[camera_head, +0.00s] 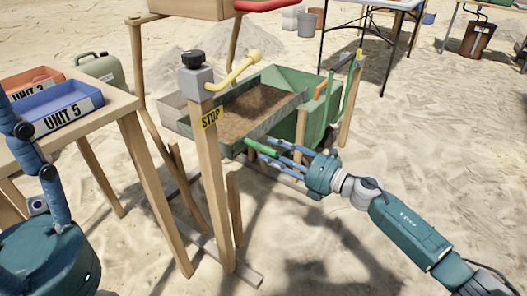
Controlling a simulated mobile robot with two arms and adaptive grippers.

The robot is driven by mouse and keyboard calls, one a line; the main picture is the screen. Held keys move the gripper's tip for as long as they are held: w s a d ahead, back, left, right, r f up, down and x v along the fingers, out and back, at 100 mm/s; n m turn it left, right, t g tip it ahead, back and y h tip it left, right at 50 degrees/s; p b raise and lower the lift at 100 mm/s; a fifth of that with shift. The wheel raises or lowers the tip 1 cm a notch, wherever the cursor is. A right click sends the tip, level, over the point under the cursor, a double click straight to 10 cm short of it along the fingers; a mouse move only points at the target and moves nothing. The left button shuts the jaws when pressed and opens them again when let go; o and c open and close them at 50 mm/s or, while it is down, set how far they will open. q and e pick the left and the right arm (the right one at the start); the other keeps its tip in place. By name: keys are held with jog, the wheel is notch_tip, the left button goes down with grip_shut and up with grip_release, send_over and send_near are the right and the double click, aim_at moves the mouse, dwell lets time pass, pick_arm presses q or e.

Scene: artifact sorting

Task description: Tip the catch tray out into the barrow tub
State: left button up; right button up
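The catch tray (267,128) is a shallow green tray filled with brown soil. It sits about level on the wooden frame, mid-picture. The green barrow tub (283,77) stands just behind and to the right of it, partly hidden by the tray. My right gripper (266,153) reaches in from the right at the tray's near side. Its blue fingers lie around a green grip (262,147) by the tray's near edge; I cannot tell whether they are closed on it.
A wooden table at left holds the blue UNIT 5 tray (61,107) and a red tray (31,80). Open sand lies at right.

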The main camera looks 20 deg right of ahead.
aim_at(263, 146)
jog(key=shift+b+x, duration=0.3)
jog(key=shift+x, duration=1.65)
grip_shut()
